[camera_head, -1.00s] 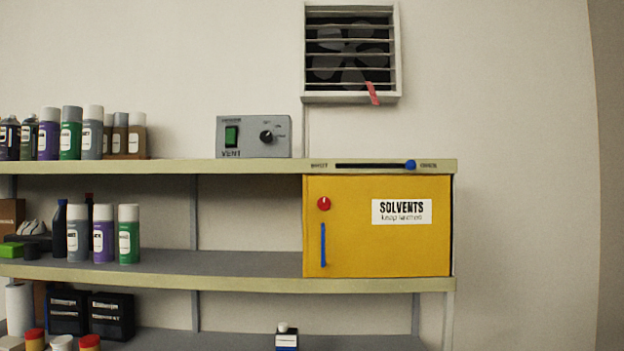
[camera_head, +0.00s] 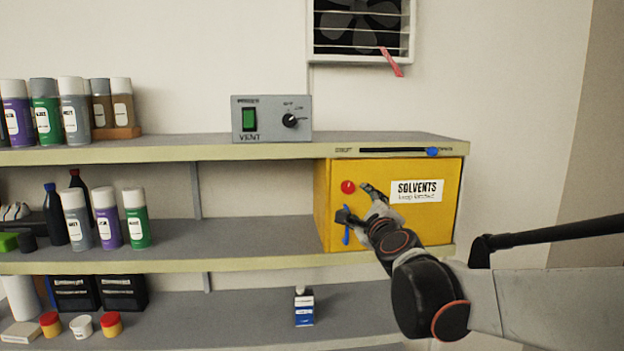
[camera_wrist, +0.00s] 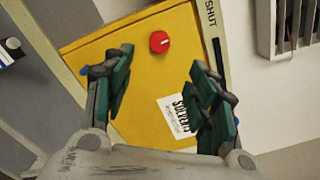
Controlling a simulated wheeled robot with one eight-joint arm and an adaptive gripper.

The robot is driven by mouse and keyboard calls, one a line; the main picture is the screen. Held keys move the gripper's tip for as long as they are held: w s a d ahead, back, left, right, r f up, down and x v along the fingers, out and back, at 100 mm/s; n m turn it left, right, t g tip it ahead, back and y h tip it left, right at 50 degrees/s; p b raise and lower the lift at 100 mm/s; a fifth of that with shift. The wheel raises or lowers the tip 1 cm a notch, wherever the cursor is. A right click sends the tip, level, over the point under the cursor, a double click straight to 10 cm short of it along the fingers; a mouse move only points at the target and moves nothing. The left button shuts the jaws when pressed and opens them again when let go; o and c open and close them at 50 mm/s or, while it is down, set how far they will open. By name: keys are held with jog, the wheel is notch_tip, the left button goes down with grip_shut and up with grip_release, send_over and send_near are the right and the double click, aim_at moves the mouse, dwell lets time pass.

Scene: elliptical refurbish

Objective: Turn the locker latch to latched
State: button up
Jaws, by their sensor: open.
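The yellow solvents locker (camera_head: 400,232) stands at the right end of the middle shelf, its door shut flat. Its latch is a round red knob (camera_head: 348,187) with a pale mark at the upper left of the door; it also shows in the wrist view (camera_wrist: 159,42). A blue handle (camera_head: 346,232) is below the knob, partly behind my gripper. My gripper (camera_head: 357,202) is open and empty in front of the door. In the wrist view my gripper's fingers (camera_wrist: 160,85) are spread wide, with the knob beyond the gap between them, apart from both.
A white solvents label (camera_head: 417,190) is on the door. A slider with a blue knob (camera_head: 432,152) is on the shelf edge above. A grey vent box (camera_head: 271,119) stands on the top shelf. Spray cans (camera_head: 107,217) stand well left; the middle shelf beside the locker is clear.

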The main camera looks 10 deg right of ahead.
aim_at(349, 189)
jog(key=w+p, duration=0.3)
jog(key=w, duration=1)
jog(key=shift+w, duration=0.35)
jog(key=shift+c, duration=0.4)
jog(key=c, duration=1)
